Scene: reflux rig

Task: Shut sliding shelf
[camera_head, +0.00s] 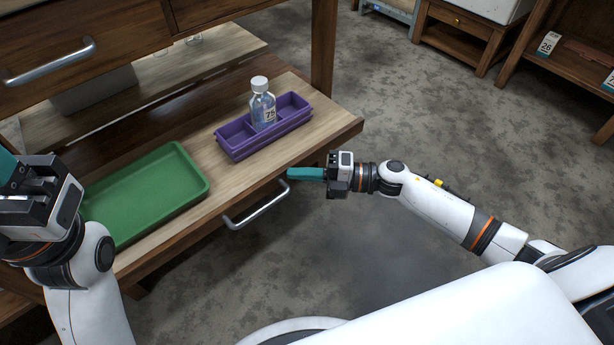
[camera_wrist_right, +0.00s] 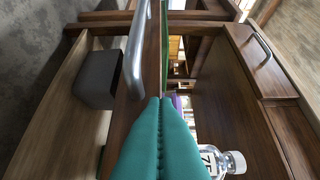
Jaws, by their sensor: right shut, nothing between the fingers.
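The sliding shelf (camera_head: 335,125) is a wooden board pulled out from under the bench, with a metal bar handle (camera_head: 258,207) on its front face. The handle also shows in the right wrist view (camera_wrist_right: 136,55). My right gripper (camera_head: 290,173) is shut and empty, its teal fingers pointing at the shelf's front to the right of the handle. In the right wrist view the closed fingers (camera_wrist_right: 160,100) are near the shelf's front board; I cannot tell whether they touch it. My left gripper (camera_head: 12,170) is above the shelf's left end, partly cut off by the picture edge.
On the shelf are a green tray (camera_head: 180,151) and a purple divided bin (camera_head: 228,136) holding a clear bottle (camera_head: 262,108) with a white cap. A drawer with a handle (camera_head: 55,62) is above. A bench leg (camera_head: 323,45) stands behind. Floor to the right is clear.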

